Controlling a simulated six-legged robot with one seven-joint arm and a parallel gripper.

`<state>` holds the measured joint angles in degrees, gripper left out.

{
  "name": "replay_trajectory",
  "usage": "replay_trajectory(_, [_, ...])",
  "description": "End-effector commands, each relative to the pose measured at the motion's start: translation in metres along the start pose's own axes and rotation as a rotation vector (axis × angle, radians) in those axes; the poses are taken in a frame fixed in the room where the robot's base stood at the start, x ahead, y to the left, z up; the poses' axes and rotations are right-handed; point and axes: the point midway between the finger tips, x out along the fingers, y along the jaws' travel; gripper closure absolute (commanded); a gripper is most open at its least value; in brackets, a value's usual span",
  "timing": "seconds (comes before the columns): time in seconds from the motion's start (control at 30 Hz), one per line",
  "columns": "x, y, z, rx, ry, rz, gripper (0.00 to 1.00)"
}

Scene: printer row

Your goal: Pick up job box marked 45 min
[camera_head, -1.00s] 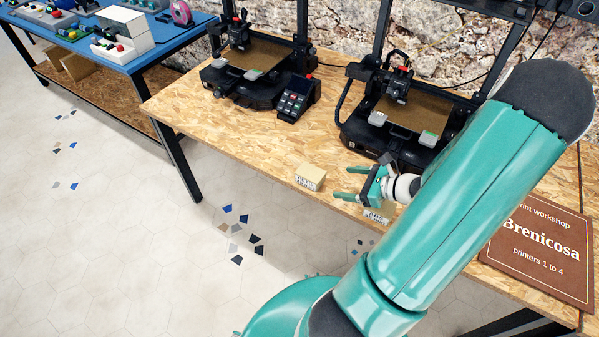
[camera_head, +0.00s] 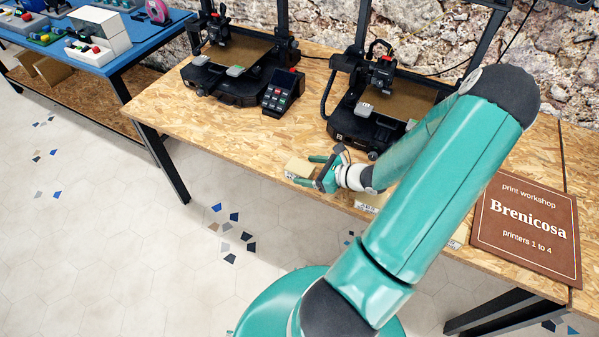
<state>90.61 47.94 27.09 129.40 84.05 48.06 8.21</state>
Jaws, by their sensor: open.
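A small tan job box (camera_head: 298,167) with a white label sits near the front edge of the wooden bench. Its label is too small to read. My gripper (camera_head: 303,170) is open and reaches leftward, its teal fingers at the near and far sides of this box. I cannot tell if they touch it. A second box (camera_head: 367,205) sits at the front edge below my wrist, partly hidden; its label is also unreadable. I cannot tell which box is marked 45 min.
Two black printers, one at left (camera_head: 235,70) and one at centre (camera_head: 385,100), stand behind the boxes. A keypad unit (camera_head: 283,93) sits between them. A brown sign (camera_head: 527,228) lies at right. The bench (camera_head: 190,125) is clear left of the box. My arm hides part of the bench.

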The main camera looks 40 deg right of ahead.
Motion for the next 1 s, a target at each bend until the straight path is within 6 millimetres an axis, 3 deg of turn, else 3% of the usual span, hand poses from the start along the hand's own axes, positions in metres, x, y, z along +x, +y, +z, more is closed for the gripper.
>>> replay_trajectory(0.2, [0.033,0.001,0.001,0.001,-0.002,0.002,0.24])
replay_trajectory(0.47, [0.037,0.0,0.001,0.0,-0.001,0.001,0.24])
replay_trajectory(0.73, [0.037,0.0,0.001,0.0,0.0,0.001,0.73])
replay_trajectory(1.0, [0.037,0.0,0.001,0.0,-0.001,0.001,0.75])
